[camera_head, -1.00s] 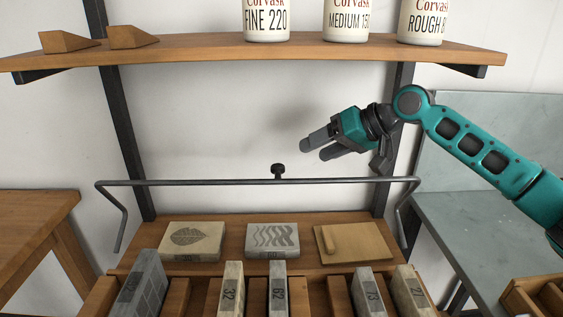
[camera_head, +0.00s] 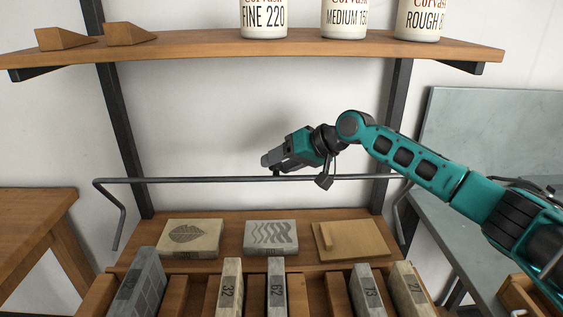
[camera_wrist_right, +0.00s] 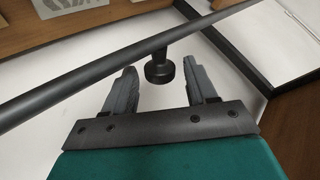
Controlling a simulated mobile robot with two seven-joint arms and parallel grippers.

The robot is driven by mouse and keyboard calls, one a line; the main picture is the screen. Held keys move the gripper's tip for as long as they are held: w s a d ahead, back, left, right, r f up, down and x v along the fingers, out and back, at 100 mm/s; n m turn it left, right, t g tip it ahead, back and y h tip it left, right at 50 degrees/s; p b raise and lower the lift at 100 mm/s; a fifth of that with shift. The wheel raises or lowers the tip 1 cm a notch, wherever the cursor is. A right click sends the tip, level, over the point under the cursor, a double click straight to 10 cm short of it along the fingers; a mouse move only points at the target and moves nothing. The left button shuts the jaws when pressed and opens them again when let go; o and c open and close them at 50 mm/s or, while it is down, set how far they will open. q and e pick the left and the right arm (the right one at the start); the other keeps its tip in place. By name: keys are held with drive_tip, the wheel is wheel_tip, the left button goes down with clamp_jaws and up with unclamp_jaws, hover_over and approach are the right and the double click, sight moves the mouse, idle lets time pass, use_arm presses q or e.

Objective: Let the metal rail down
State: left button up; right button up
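The metal rail (camera_head: 160,181) is a thin dark bar with bent ends, raised across the front of the shelf unit above the lower shelf. In the right wrist view the rail (camera_wrist_right: 95,82) runs diagonally across the picture, with a dark round knob (camera_wrist_right: 160,69) on it. My right gripper (camera_head: 267,161) is at the middle of the rail, hiding most of the knob in the head view. In the wrist view the right gripper (camera_wrist_right: 160,88) is open, its fingers on either side of the knob with gaps between. My left gripper is not in view.
A leaf-marked stone (camera_head: 190,238), a wave-marked stone (camera_head: 271,235) and a wooden board (camera_head: 350,241) lie on the lower shelf (camera_head: 225,266). Numbered slabs (camera_head: 277,290) stand in front. The upper shelf (camera_head: 200,46) holds cans (camera_head: 344,18) and wooden wedges (camera_head: 130,34).

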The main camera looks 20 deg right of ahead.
clamp_jaws()
idle(0.3)
drive_tip(key=shift+f, duration=0.1)
